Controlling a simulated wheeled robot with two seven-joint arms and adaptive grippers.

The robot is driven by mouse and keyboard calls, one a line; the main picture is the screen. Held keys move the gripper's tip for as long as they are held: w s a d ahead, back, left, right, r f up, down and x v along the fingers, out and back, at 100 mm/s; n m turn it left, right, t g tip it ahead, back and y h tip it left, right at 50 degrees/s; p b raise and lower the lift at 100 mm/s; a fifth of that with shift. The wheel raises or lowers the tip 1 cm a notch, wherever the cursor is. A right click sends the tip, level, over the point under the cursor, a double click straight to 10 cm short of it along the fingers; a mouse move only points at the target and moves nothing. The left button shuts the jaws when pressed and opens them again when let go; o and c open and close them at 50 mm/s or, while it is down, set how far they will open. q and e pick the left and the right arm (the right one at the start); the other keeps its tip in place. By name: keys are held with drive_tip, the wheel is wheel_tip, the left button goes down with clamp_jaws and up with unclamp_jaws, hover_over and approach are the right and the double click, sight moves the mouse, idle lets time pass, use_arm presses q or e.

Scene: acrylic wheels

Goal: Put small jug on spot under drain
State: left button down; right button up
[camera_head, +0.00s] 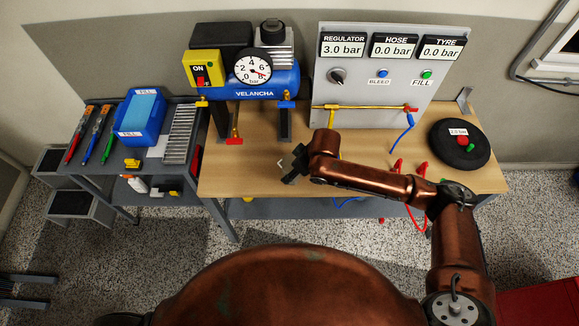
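I cannot pick out a small jug for certain in the head view. A blue air compressor (262,80) stands at the back of the wooden bench (235,180). A brass fitting with a red handle (235,138) hangs below its left side, and looks like the drain. No marked spot shows clearly under it. A small white angled mark (281,162) shows on or just above the bench, left of my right gripper. My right gripper (291,168) is dark and small over the bench, right of the drain fitting; its finger opening is unclear. My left gripper is out of view.
A black wheel (459,143) lies at the right. Red clips (397,166) and hoses are near the front edge. A side cart (90,175) holds a blue box (141,117). The bench's front left is clear.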

drive_tip(key=s+d+r, duration=0.2)
drive_tip(key=s+r, duration=0.1)
drive_tip(key=s, duration=0.4)
drive_tip(key=w+d+r+m+t+h, duration=0.1)
drive_tip(key=d+r+m, duration=0.4)
drive_tip(key=d, duration=0.3)
drive_tip(key=w+d+r+m+h, duration=0.2)
drive_tip(key=d+r+m, duration=0.3)
drive_tip(key=d, duration=0.4)
drive_tip(key=shift+d+r+m+t+h+p, duration=0.15)
drive_tip(key=shift+r+m+t+h+p, duration=0.15)
drive_tip(key=shift+r+m+t+p, duration=0.15)
